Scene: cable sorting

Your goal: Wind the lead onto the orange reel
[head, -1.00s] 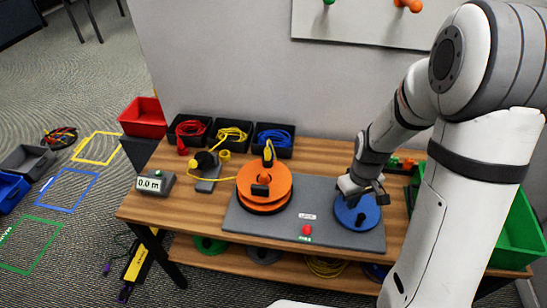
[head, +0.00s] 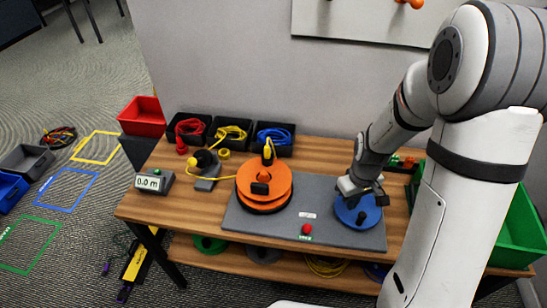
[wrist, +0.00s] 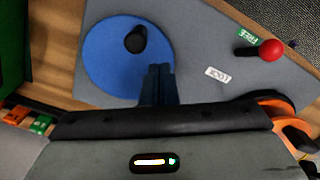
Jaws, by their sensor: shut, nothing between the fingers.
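The orange reel (head: 264,178) stands on a grey base plate (head: 240,222), and its edge shows in the wrist view (wrist: 272,104). A yellow lead (head: 213,178) runs to it from a black and yellow part on a small grey stand (head: 207,184). A blue disc (head: 347,211) with an upright black knob (wrist: 136,39) sits at the plate's right. My gripper (wrist: 159,72) is shut and empty over the blue disc's edge, beside the knob and apart from it. A red-balled lever (wrist: 271,50) lies by the FREE label (wrist: 248,40); the LOCK label (wrist: 217,74) is beside it.
A meter (head: 152,182) reads 0.0 m. Black bins with red, yellow and blue cables (head: 232,133) line the table's back. A red bin (head: 142,117) is at the left and a green bin (head: 520,225) at the right, partly behind my arm. Bare wood lies along the front.

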